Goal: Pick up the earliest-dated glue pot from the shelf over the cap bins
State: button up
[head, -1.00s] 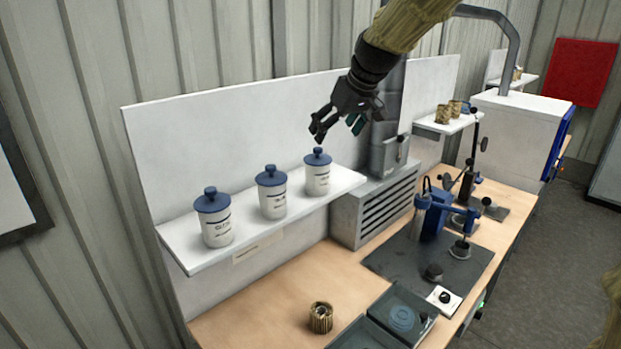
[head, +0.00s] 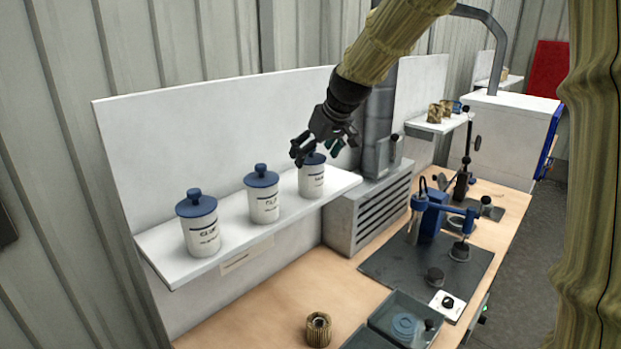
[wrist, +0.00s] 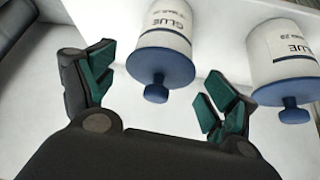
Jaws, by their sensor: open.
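Three white glue pots with blue knobbed lids stand in a row on a white shelf (head: 160,248): a left pot (head: 200,232), a middle pot (head: 264,203) and a right pot (head: 311,180). My gripper (head: 322,150) is open at the right pot, its fingers around or just above that lid in the head view. In the wrist view the right pot (wrist: 165,45) lies between and beyond the open fingertips (wrist: 160,85), and another pot (wrist: 282,60) stands to its right. The labels read "GLUE"; their dates are too small or blurred to read.
Below the shelf are a small ribbed cartridge (head: 319,330) on the wooden bench and dark bins (head: 385,342). A grey vented box (head: 370,215) stands right of the shelf. A blue press (head: 432,215) sits on a dark mat. A white panel (head: 220,130) backs the shelf.

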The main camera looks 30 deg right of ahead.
jog(key=shift+p+x, duration=1.7)
jog(key=shift+x, duration=1.55)
jog(key=shift+r, duration=0.1)
jog(key=c, duration=1.3)
